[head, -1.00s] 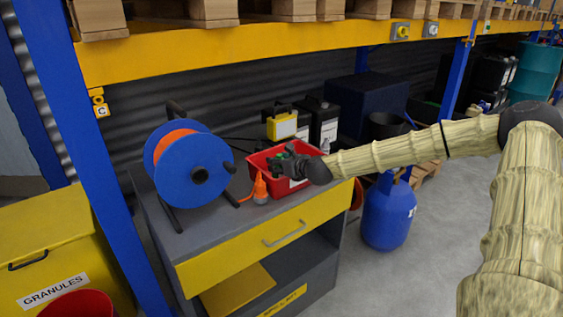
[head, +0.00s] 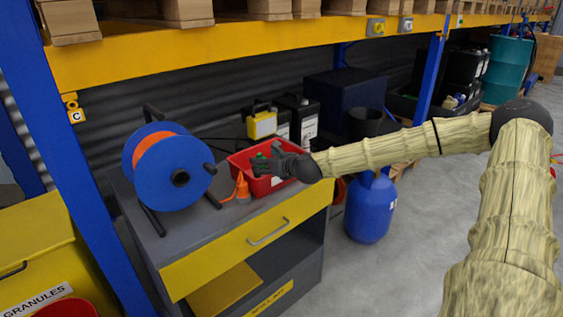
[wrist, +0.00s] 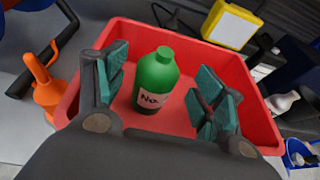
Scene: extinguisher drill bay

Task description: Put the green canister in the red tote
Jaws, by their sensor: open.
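The red tote (head: 278,184) stands on the grey workbench beside the blue cable reel; it fills the middle of the wrist view (wrist: 258,118). The green canister (wrist: 158,78), with a white label, is inside the tote and looks upright or slightly tilted on its floor. In the head view only a little green shows at the gripper. My gripper (head: 262,167) is over the tote. In the wrist view its two teal-padded fingers (wrist: 160,92) are spread apart, one on each side of the canister, with visible gaps between them and it.
An orange oil can (head: 242,188) stands just left of the tote, near the blue cable reel (head: 150,185). A yellow-and-black device (head: 262,124) and dark containers stand behind. A blue gas cylinder (head: 370,210) is on the floor to the right. An orange shelf beam runs above.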

